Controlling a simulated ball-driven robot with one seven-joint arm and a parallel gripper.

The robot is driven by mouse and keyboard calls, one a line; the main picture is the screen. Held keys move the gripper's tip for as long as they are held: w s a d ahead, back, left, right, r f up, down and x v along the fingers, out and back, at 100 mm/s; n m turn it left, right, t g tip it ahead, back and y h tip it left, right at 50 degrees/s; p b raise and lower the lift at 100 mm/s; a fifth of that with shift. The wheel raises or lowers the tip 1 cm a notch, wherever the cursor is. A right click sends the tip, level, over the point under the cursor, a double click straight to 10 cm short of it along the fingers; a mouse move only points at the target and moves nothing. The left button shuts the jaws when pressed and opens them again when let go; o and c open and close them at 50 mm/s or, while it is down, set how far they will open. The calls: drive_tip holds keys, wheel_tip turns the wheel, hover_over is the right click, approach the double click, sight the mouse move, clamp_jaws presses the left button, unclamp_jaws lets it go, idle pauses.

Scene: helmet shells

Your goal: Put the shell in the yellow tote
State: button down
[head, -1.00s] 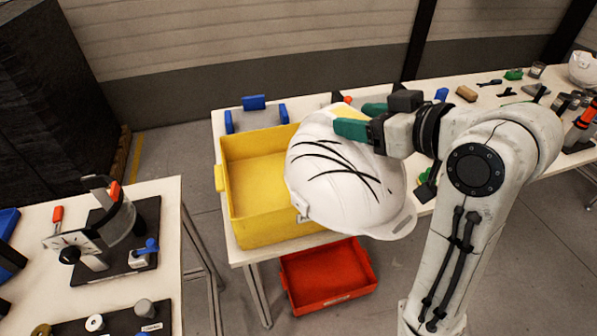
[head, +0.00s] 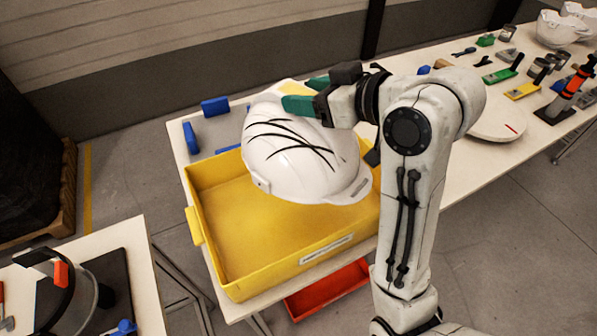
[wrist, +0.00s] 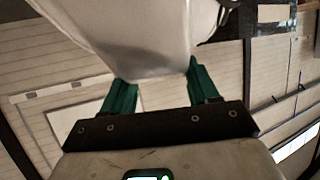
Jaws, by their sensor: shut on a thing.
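The white helmet shell (head: 290,155) with black streaks is held in the air over the back part of the yellow tote (head: 235,270). My gripper (head: 305,95), with green fingers, is shut on the shell's upper edge. In the wrist view the shell (wrist: 140,35) sits between the two green fingers (wrist: 157,88). The tote stands on the bench, its front and left inside floor bare. The shell hides the tote's back right part.
Blue clamps on a grey plate (head: 215,128) lie behind the tote. A red bin (head: 325,292) is below the bench. Tools (head: 500,72) and other white shells (head: 560,28) are on the bench at right.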

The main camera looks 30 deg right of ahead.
sight(352, 169)
wheel_tip(352, 169, down, 15)
drive_tip(key=shift+f, duration=0.1)
idle(0.4)
drive_tip(key=shift+c, duration=1.4)
unclamp_jaws()
drive_tip(key=shift+f, duration=0.15)
drive_tip(key=v, duration=1)
drive_tip(key=shift+s+r+p, duration=0.2)
drive_tip(key=shift+r+p, duration=0.2)
drive_tip(key=shift+r, duration=0.05)
drive_tip(key=shift+s+d+r+p, duration=0.1)
drive_tip(key=shift+s+d+p, duration=0.25)
drive_tip(key=shift+s, duration=0.25)
